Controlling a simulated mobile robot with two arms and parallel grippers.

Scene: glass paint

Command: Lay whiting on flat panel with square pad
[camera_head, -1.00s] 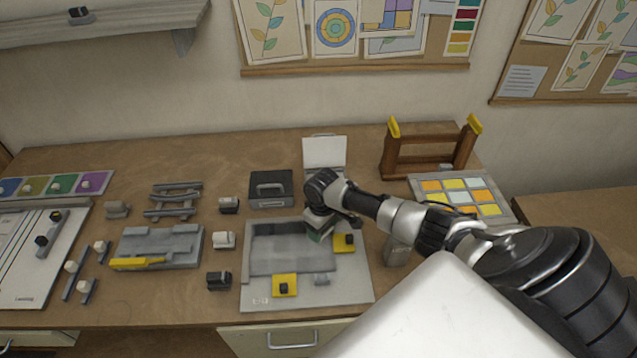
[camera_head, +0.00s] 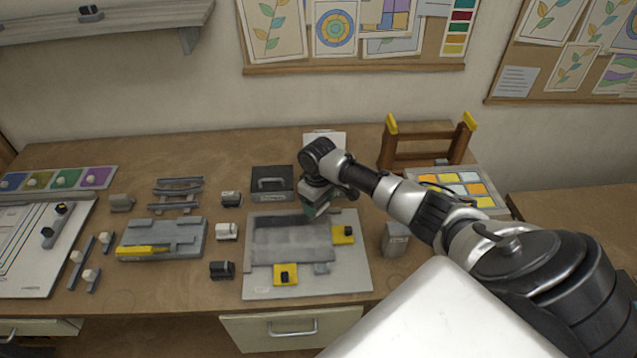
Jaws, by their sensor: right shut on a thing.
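The flat panel (camera_head: 290,242) is a grey sheet lying on a light grey board (camera_head: 352,275) in the middle of the bench. Yellow clamps with black knobs sit at its right edge (camera_head: 343,234) and front edge (camera_head: 286,274). My right gripper (camera_head: 317,205) is shut on a square pad (camera_head: 316,211) with a greenish side, at the back right of the panel. The fingers partly hide the pad, and I cannot tell whether it touches the panel. The panel's surface has darker and paler grey patches. My left gripper is not in view.
A dark box with a handle (camera_head: 272,184) stands behind the board. A grey container (camera_head: 395,239) stands to its right, near my right arm. Small blocks (camera_head: 222,270) and a grey fixture (camera_head: 165,238) lie to the left. A wooden rack (camera_head: 428,146) stands at the back right.

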